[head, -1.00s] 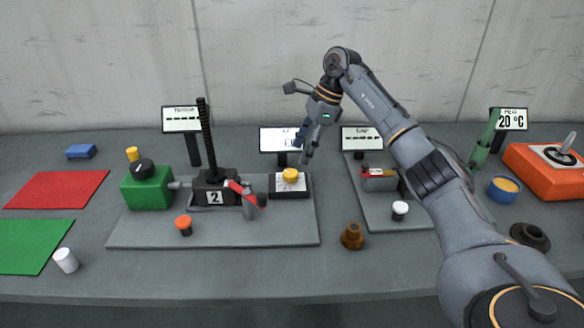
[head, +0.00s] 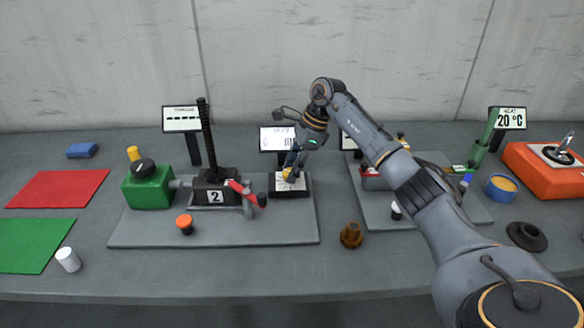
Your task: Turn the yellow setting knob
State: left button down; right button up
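The yellow setting knob (head: 289,174) sits on a white-topped black block (head: 291,190) on the grey base plate, in front of a small display (head: 277,139). My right gripper (head: 290,172) comes down over the knob from above and hides much of it. Its fingers are at the knob's sides or touching it; I cannot tell which, nor whether they are closed on it. My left gripper is not in view.
A black screw jack (head: 206,150) marked 2, with a red lever (head: 242,191), stands left of the knob. An orange-topped button (head: 184,223) is in front. A brown knobbed piece (head: 351,235) stands right of the plate.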

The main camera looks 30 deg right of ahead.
jog(key=shift+c, duration=0.8)
jog(key=shift+m, duration=0.3)
jog(key=m+t, duration=0.1)
jog(key=m, duration=0.1)
jog(key=shift+s+m+h, duration=0.1)
jog(key=shift+m+h, duration=0.2)
jog(key=m+h, duration=0.1)
jog(key=m, duration=0.2)
jog(key=m+t+h, duration=0.1)
jog(key=m, duration=0.2)
jog(key=shift+a+t, duration=0.1)
jog(key=shift+t, duration=0.2)
jog(key=m+h, duration=0.1)
jog(key=m, duration=0.3)
jog(key=shift+a, duration=0.1)
jog(key=shift+a+m+h+b, duration=0.1)
jog(key=shift+m+h+b, duration=0.15)
jog(key=shift+m+h, duration=0.6)
jog(key=shift+m+h+b, duration=0.25)
jog(key=shift+m, duration=1.2)
